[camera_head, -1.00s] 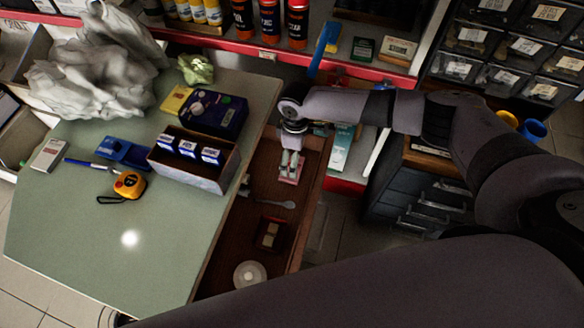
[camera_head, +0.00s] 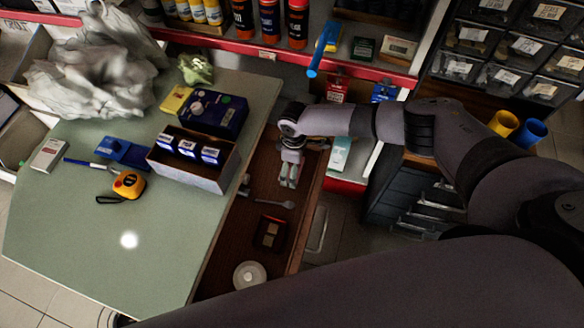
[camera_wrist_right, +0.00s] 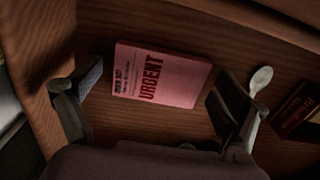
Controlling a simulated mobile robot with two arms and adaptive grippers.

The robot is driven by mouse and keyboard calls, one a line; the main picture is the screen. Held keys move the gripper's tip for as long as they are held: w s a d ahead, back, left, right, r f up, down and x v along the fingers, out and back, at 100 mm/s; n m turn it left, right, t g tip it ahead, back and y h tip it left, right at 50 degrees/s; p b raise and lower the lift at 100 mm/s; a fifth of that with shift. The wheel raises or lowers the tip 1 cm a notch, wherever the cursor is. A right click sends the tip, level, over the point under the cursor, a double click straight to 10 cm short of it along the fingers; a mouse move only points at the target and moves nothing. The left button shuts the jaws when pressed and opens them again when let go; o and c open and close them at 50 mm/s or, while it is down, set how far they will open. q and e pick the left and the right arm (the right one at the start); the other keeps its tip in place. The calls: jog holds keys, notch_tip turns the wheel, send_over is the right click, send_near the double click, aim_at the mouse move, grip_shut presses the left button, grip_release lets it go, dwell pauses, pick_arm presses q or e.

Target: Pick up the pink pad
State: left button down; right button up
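The pink pad (camera_wrist_right: 160,78), printed "URGENT", lies flat on the brown wooden drawer bottom in the right wrist view. My right gripper (camera_wrist_right: 157,84) is open, with one finger on each side of the pad and nothing between them but the view of it. In the head view my right gripper (camera_head: 288,178) points down into the open drawer (camera_head: 258,222) and hides most or all of the pad. I cannot tell how high the fingertips are above it. My left gripper is not in view.
A pale spoon (camera_head: 276,203), a small dark box (camera_head: 270,234) and a round white item (camera_head: 249,275) lie in the drawer. The green counter (camera_head: 100,230) is left of the drawer, with an open carton (camera_head: 195,175) near its edge. Red-edged shelves (camera_head: 270,52) stand behind.

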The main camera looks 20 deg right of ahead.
jog(key=c, duration=1)
jog(key=shift+o, duration=0.2)
